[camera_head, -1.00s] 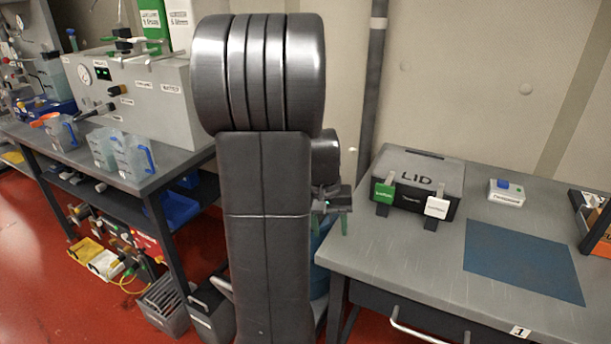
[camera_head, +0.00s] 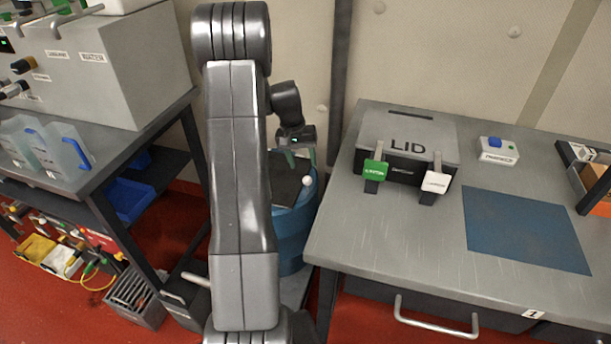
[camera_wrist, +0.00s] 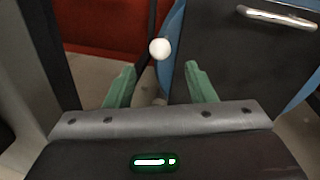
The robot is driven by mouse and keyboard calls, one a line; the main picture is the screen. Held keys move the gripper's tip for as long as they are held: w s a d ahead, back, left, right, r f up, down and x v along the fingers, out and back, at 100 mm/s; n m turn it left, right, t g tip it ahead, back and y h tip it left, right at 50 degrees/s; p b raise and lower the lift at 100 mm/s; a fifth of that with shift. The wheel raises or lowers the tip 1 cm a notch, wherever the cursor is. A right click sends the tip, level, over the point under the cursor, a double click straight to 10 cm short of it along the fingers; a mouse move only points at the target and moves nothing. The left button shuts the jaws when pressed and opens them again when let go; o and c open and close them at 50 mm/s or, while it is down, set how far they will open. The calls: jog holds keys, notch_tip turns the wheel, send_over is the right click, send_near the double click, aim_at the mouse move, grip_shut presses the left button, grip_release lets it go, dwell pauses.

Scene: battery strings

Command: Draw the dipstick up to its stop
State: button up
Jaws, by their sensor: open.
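A white ball knob (camera_head: 307,181), which looks like the top of the dipstick, shows at the blue drum (camera_head: 290,250) between the two benches. My gripper (camera_head: 302,157) is above and close to the knob, with its green fingers pointing down. In the wrist view the knob (camera_wrist: 160,48) lies beyond the fingertips, roughly centred between the two green fingers (camera_wrist: 160,82). The fingers are apart and nothing is between them. The dipstick's shaft is not clear, and my arm hides part of the drum.
The right bench (camera_head: 400,240) carries a LID box (camera_head: 408,148) with green and white tags, a small device with a blue button (camera_head: 497,150) and a blue mat (camera_head: 525,228). The left bench (camera_head: 90,165) holds clear jugs (camera_head: 62,150).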

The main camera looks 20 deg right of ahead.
aim_at(307, 180)
jog(key=f, duration=0.4)
jog(key=d+f, duration=0.1)
jog(key=f, duration=0.1)
jog(key=shift+s+d+f, duration=0.1)
jog(key=shift+s+f, duration=0.2)
jog(key=shift+f, duration=0.05)
grip_shut()
